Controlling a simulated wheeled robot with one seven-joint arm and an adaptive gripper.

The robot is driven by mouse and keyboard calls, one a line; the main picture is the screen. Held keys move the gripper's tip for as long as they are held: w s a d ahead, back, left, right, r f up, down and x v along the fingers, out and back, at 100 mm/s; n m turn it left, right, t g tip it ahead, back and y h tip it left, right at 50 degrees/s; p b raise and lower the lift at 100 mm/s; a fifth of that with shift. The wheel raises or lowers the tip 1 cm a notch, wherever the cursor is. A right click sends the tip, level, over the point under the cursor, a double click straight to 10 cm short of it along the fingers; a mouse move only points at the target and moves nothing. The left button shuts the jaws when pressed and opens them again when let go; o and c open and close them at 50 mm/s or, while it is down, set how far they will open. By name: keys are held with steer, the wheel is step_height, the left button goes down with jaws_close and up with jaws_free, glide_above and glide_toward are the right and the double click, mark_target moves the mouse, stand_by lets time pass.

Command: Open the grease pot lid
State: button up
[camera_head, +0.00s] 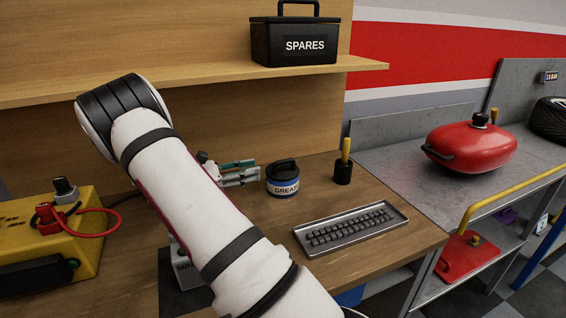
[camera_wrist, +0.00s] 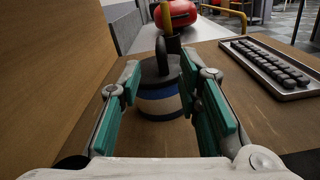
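The grease pot (camera_head: 283,188) is a small white and blue tub labelled GREASE, standing upright on the wooden bench. Its dark lid (camera_head: 282,171) with a raised handle sits on top. In the wrist view the pot (camera_wrist: 160,103) is straight ahead, with its lid (camera_wrist: 156,72) and upright handle seen between my finger lines. My gripper (camera_head: 253,171) is open and empty, just left of the pot in the head view. Its teal-padded fingers (camera_wrist: 159,78) point at the pot from either side. I cannot tell whether either finger touches it. My arm hides part of the bench.
A tray of dark keys or sockets (camera_head: 350,228) lies right of the pot. A black cup with a yellow-handled tool (camera_head: 343,172) stands behind it. A yellow box (camera_head: 45,240) is at left. A shelf (camera_head: 200,83) holding a SPARES box (camera_head: 295,42) overhangs behind.

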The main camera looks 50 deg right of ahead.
mark_target(277, 163)
steer(key=p+x, duration=0.1)
steer(key=x, duration=0.9)
steer(key=shift+s+d, duration=0.15)
steer(key=shift+d, duration=0.1)
steer(key=shift+c, duration=0.2)
jaws_close()
